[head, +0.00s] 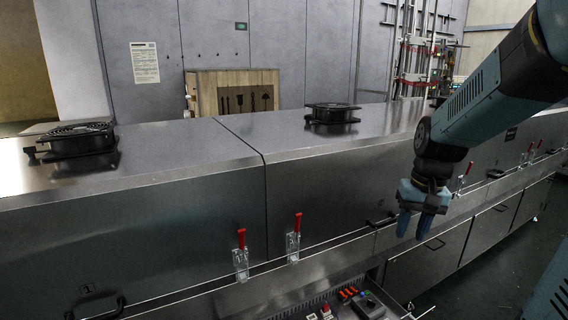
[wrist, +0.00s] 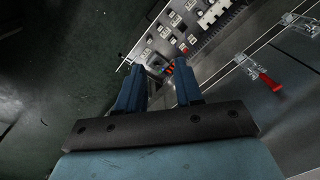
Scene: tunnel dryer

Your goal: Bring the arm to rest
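My gripper (head: 413,225) hangs from my arm on the right side of the head view, pointing down in front of the long steel dryer (head: 180,215). In the wrist view its two blue fingers (wrist: 160,92) stand apart with a clear gap. Nothing is held between them. The fingers appear clear of the dryer, with dark floor and an electrical panel visible beyond them.
Red-handled toggle clamps (head: 241,255) line the dryer's front. An open electrical panel (wrist: 185,32) is below, also at the bottom of the head view. Two black fans (head: 332,113) sit on top. Dark green floor (wrist: 60,80) is open in front.

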